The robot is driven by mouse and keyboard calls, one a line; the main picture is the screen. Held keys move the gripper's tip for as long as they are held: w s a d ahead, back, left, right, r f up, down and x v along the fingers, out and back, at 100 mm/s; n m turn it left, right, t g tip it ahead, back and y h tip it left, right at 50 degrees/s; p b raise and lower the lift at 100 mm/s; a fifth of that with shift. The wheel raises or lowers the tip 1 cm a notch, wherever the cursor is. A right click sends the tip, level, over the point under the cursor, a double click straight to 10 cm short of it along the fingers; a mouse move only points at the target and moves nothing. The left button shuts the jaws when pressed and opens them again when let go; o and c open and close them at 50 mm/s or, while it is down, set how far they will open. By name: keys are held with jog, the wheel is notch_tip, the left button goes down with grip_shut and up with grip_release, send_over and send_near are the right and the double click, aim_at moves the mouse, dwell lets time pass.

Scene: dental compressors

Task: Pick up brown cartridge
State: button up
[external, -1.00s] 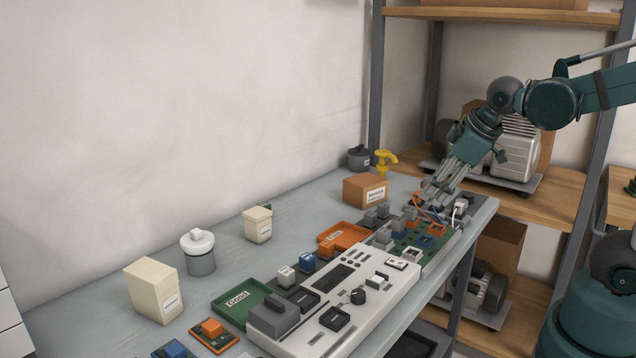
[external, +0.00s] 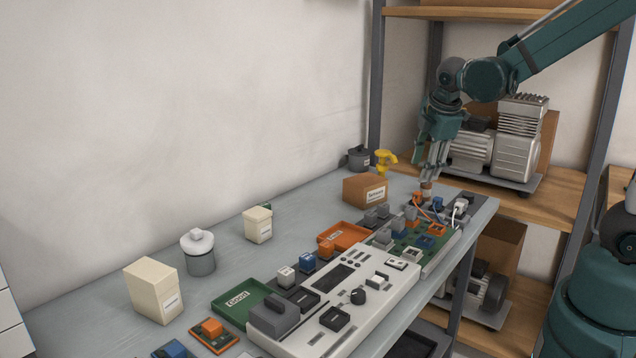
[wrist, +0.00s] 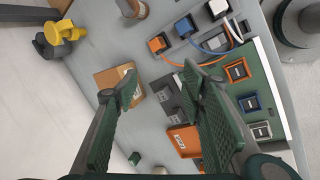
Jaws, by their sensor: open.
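My gripper (external: 430,176) points down over the far end of the bench, just above the connector row; its fingers are apart. In the wrist view its two green fingers stand wide open with nothing held between them (wrist: 160,84). In the wrist view a brown-orange connector piece (wrist: 158,43) with an orange wire sits beyond the fingertips, beside a blue one (wrist: 184,26). I cannot tell for certain which piece is the brown cartridge.
A green circuit board (external: 424,252) with orange and blue sockets lies in front. An orange tray (external: 343,236) and white console (external: 350,297) are further left. A shelf with compressors is behind.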

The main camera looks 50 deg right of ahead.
jog(key=w+d+f+n+g+p, duration=0.1)
jog(key=w+d+n+p, duration=0.25)
jog(key=d, duration=0.35)
jog(key=n+g+h+p, duration=0.2)
jog(key=n+p, duration=0.2)
send_over(426, 183)
notch_tip(426, 183, down, 4)
jog(key=shift+w+a, duration=0.2)
jog(key=shift+a, duration=0.2)
jog(key=shift+f, duration=0.1)
jog(key=shift+x, duration=1.25)
jog(key=shift+f, duration=0.1)
jog(key=shift+a+b+x, duration=0.1)
jog(key=shift+b+x, duration=0.1)
jog(key=shift+x, duration=1.05)
jog(key=shift+a+b+x, duration=0.15)
jog(key=shift+b+x, duration=0.05)
jog(key=shift+x, duration=1.05)
jog(key=shift+f, duration=0.1)
jog(key=c, duration=1)
